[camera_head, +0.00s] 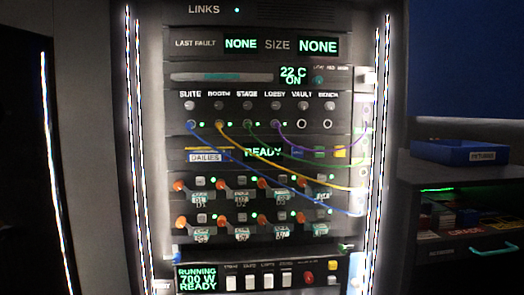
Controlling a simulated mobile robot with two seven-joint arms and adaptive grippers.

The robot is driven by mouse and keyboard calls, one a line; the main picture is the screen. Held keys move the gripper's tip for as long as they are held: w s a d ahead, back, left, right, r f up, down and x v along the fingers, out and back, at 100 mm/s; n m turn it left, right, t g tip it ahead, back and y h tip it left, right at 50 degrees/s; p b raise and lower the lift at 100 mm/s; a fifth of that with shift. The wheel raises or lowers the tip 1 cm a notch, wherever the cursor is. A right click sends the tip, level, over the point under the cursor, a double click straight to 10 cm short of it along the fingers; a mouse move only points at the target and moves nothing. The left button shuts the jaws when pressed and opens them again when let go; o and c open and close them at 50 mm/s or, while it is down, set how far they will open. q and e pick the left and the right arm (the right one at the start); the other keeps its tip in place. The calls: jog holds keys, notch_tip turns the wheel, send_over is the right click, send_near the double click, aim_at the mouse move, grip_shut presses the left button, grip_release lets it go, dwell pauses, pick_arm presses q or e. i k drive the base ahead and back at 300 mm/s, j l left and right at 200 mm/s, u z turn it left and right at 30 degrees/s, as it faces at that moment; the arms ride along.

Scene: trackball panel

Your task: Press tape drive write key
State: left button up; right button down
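The tape drive (275,152) is a dark unit in the middle of the lit rack, below the row of patch cables. It carries a cartridge labelled DAILIES (205,157) and a green READY display (263,152). To the right of the display are small keys, a blue one (298,153) and a yellow one (340,153), with another between them. The lettering on the keys is too small to read, so I cannot tell which is the write key. Neither of my grippers is in view.
Coloured cables (262,152) run from the patch jacks across the drive's front to the rack's right side. Drive bays with orange levers (222,188) sit below, then a power panel (262,277). A blue tray (468,153) stands on a cabinet at right.

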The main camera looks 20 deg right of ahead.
aim_at(315, 155)
jog(key=i+l+z, duration=0.2)
jog(key=i, duration=0.3)
jog(key=i+l+z, duration=0.25)
jog(key=i, duration=0.2)
